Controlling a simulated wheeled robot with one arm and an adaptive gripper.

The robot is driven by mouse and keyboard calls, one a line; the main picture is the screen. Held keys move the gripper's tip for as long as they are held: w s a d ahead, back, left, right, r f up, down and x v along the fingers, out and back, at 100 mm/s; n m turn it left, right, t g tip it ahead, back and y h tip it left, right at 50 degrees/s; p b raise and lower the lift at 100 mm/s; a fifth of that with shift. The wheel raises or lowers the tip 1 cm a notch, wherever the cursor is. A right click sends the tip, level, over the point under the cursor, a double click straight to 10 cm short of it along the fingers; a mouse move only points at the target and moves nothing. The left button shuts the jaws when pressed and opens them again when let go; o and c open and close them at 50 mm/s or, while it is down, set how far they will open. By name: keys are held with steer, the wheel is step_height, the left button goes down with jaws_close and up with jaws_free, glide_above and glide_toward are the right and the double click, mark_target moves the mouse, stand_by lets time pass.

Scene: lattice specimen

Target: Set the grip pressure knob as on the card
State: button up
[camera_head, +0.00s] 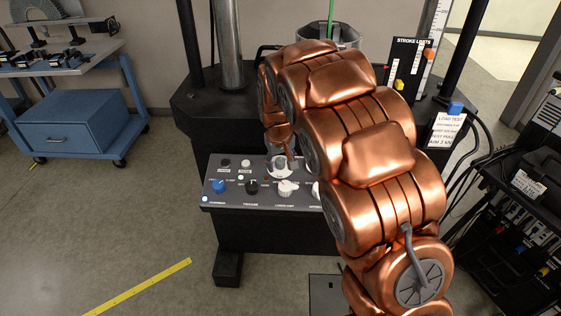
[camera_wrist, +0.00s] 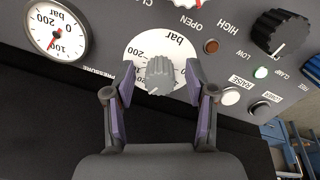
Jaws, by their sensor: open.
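My gripper (camera_wrist: 160,80) is open, with one purple-padded finger on each side of the knob; I see gaps between pads and knob. In the head view my arm hides much of the grey control panel (camera_head: 232,206). A white card (camera_head: 447,129) headed LOAD TEST hangs under a blue clip at the right; its smaller lines are hard to read.
A pressure gauge (camera_wrist: 57,30) is beside the dial. A blue knob (camera_head: 219,186) and a black knob (camera_head: 251,187) are on the panel's left.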

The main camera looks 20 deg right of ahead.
steer(key=v, duration=1.2)
steer(key=shift+s, duration=0.15)
steer(key=s+r+g+p, duration=0.2)
steer(key=s+p, duration=0.2)
steer(key=s, duration=1.6)
steer(key=s+d+r+m+g+y+p, duration=0.1)
steer(key=s+p, duration=0.3)
steer(key=s, duration=1.5)
steer(key=shift+s+r+m+g, duration=0.35)
steer(key=shift+r+g, duration=0.1)
steer(key=shift+g, duration=0.25)
steer(key=shift+d, duration=0.1)
steer(key=shift+c, duration=0.5)
